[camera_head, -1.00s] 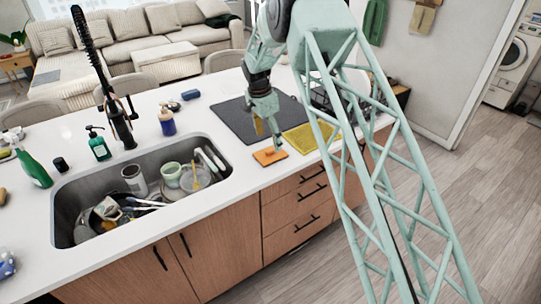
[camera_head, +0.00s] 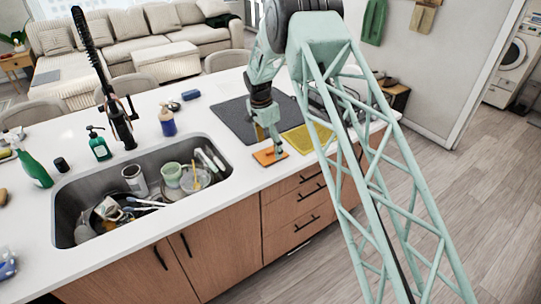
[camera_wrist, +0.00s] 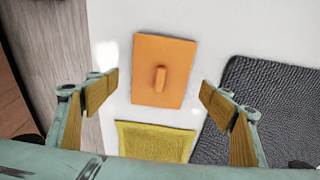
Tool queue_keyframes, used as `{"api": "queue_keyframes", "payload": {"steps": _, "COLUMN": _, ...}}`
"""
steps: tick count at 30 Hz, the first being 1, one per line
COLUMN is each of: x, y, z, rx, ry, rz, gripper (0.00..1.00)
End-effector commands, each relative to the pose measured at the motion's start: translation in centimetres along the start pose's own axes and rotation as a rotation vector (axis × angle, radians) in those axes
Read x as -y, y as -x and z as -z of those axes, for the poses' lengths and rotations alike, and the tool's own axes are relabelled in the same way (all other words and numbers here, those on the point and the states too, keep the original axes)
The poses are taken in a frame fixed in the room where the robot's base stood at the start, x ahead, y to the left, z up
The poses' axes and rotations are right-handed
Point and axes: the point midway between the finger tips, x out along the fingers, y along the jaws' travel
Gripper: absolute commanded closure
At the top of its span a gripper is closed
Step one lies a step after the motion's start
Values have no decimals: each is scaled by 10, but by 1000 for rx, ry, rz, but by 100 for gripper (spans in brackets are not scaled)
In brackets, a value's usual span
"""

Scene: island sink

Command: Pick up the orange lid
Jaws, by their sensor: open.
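The orange lid (camera_head: 270,156) lies flat on the white counter, right of the sink and near the front edge. In the wrist view the lid (camera_wrist: 164,55) is a rectangle with a raised bar handle (camera_wrist: 160,78) at its middle. My gripper (camera_head: 269,143) is over the lid in the head view, pointing down. In the wrist view my gripper (camera_wrist: 158,95) is open and empty, with one wood-coloured finger pad to each side of the lid. The handle sits between the two pads, which do not touch it. The exact height above the lid is hard to tell.
A yellow cloth (camera_head: 305,139) lies right of the lid, and a dark grey mat (camera_head: 247,122) lies behind it. The sink (camera_head: 62,214) holds several dishes. Bottles stand around the sink. Bare counter (camera_head: 238,165) lies left of the lid.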

Motion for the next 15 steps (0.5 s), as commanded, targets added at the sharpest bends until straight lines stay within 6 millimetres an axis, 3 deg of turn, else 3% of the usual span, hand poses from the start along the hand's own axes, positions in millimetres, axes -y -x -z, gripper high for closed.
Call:
{"api": "queue_keyframes", "payload": {"steps": 7, "x": 0, "y": -22, "z": 0, "rx": 0, "ry": 0, "rz": 0, "gripper": 26}}
{"api": "queue_keyframes", "payload": {"steps": 15, "x": 0, "y": -26, "z": 0, "rx": 0, "ry": 0, "rz": 1, "gripper": 26}}
